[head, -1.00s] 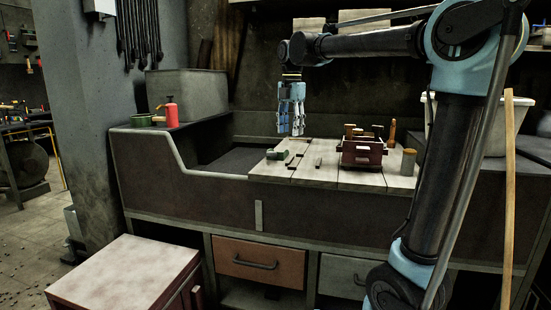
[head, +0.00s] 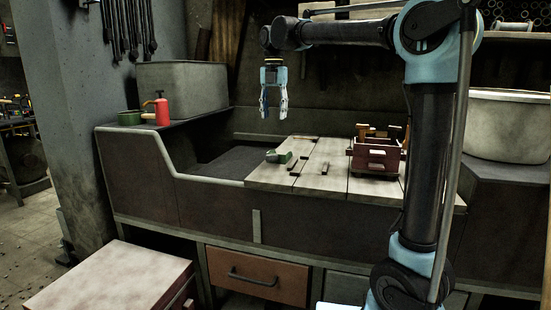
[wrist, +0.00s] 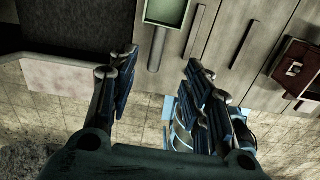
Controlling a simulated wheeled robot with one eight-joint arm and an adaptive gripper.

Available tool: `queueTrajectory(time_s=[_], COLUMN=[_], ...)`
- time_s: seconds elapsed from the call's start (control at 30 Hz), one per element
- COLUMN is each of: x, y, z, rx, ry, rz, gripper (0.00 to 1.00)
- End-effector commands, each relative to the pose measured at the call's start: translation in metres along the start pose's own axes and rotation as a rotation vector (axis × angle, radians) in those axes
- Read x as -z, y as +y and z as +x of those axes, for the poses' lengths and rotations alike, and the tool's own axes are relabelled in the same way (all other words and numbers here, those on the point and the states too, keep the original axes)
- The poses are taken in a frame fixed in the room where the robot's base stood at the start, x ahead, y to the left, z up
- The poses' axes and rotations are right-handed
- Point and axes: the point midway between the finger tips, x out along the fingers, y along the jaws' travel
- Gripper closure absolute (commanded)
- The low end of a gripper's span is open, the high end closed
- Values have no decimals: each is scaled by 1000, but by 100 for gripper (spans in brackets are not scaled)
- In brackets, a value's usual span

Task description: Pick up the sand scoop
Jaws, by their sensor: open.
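The sand scoop (head: 279,156) is green with a handle and lies on the pale plank board at the left end of the bench top. In the wrist view, its open pan (wrist: 166,12) is at the top edge, partly cut off, with its handle (wrist: 156,50) pointing down towards the space between my fingers. My gripper (head: 273,115) points down, open and empty, above the bench near the scoop and apart from it. Its two fingers also show spread in the wrist view (wrist: 160,62).
Dark thin bars (head: 299,167) lie beside the scoop on the plank board (head: 335,178). A dark red tool box (head: 376,160) stands to the right. A red pump bottle (head: 162,110) and green cup (head: 129,118) stand left of the sunken sand bin (head: 235,160).

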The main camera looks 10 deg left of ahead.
Motion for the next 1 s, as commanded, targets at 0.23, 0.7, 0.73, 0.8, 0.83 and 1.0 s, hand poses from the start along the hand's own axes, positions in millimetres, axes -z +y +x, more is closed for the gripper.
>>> queueTrajectory(time_s=[0.23, 0.7, 0.73, 0.8, 0.83, 1.0], x=[6, 10, 11, 11, 11, 12], y=[8, 14, 14, 14, 14, 13], z=[30, 108, 111, 117, 118, 126], rx=[0, 0, 0, 0, 0, 0], ry=[0, 0, 0, 0, 0, 0], rz=[-14, -22, -22, -22, -22, -22], gripper=[55, 55, 55, 55, 55, 55])
